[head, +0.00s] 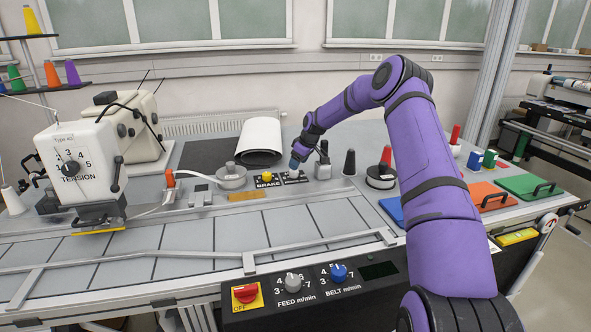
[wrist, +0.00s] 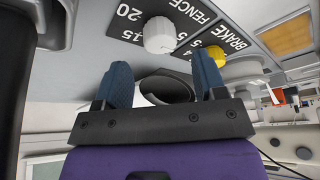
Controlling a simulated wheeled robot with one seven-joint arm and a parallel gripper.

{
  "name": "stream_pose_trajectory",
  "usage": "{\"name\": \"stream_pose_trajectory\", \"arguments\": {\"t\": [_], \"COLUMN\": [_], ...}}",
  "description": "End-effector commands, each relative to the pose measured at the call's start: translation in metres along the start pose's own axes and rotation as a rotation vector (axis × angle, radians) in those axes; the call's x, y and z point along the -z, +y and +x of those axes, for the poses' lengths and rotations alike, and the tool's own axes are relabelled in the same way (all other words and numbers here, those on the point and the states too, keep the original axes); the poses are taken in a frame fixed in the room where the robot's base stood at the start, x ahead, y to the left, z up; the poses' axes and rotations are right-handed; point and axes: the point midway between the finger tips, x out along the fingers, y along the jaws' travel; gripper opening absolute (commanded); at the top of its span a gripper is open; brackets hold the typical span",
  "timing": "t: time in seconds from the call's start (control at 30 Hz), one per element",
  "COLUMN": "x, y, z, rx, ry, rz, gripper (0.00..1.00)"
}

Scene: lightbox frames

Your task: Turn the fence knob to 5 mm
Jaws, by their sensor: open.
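The fence knob (wrist: 160,35) is a white ribbed knob on a dark plate marked FENCE, with 20, 15 and 5 readable in the wrist view. Its pointer is not clear, so I cannot tell its setting. In the head view the knob (head: 292,175) is small and sits just below my gripper (head: 295,164). In the wrist view my gripper (wrist: 162,62) has its two blue fingers apart and nothing between them. The knob lies beyond the fingertips, roughly in line with the gap, and appears apart from them.
The yellow brake knob (wrist: 213,55) is close beside the right finger; it also shows in the head view (head: 267,177). A grey block (head: 323,170) and dark cones stand right of my gripper.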

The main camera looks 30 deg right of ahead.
Motion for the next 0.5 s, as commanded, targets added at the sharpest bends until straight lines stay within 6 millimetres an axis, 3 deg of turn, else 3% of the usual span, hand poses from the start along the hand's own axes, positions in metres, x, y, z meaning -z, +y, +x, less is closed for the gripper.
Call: {"name": "stream_pose_trajectory", "arguments": {"t": [0.23, 0.5], "x": [0.0, -0.001], "y": [0.001, 0.0], "z": [-0.044, -0.061], "rx": [-0.002, 0.0], "ry": [0.0, -0.001], "rz": [-0.001, -0.001], "gripper": [0.64, 0.64]}}
